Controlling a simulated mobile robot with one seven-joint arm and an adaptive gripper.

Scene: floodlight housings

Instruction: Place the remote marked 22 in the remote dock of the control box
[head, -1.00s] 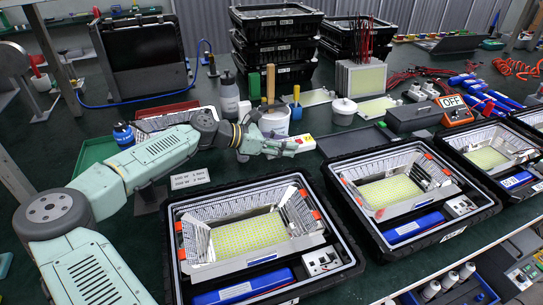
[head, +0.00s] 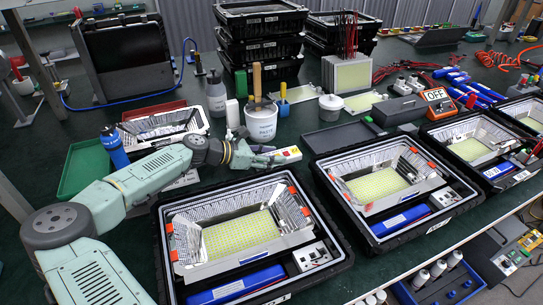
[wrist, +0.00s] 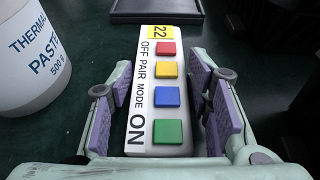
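In the wrist view, the remote (wrist: 165,95) lies lengthwise between the purple finger pads (wrist: 162,100). Its yellow 22 label is at the far end, with red, yellow, blue and green buttons towards me. A control box (head: 312,256) sits in the nearest housing's case (head: 346,240), right of a blue battery pack. Another control box (head: 444,197) sits in the middle case. Their numbers and docks are too small to read.
A thermal paste tub (head: 261,120) with tools stands just behind my gripper, also close at left in the wrist view (wrist: 35,55). A dark empty tray (head: 340,137) lies to the right. A green tray (head: 84,168) and blue bottle (head: 115,150) are left.

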